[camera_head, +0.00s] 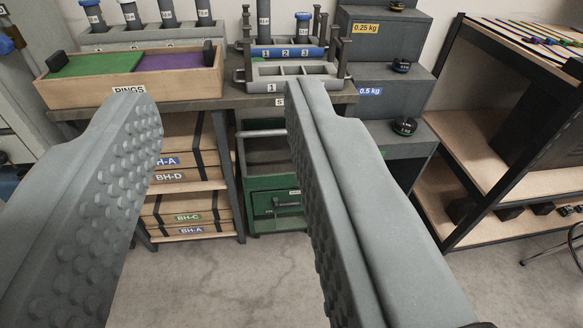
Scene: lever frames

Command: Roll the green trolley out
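The green trolley (275,222) stands on the floor under the table, between the table's legs. Its front has a small latch or handle and a white label, partly hidden by my right finger. A grey horizontal bar (262,133) runs along its top front, seemingly its handle. My gripper (218,105) is open and empty, its two grey studded fingers wide apart in the foreground. The trolley shows between the fingers, farther off, and neither finger appears to touch it. Its right side is hidden behind the right finger.
Labelled cases (190,215) fill shelves left of the trolley. A grey stepped weight stand (385,95) and a black-framed shelf (480,150) stand right. Floor in front is clear.

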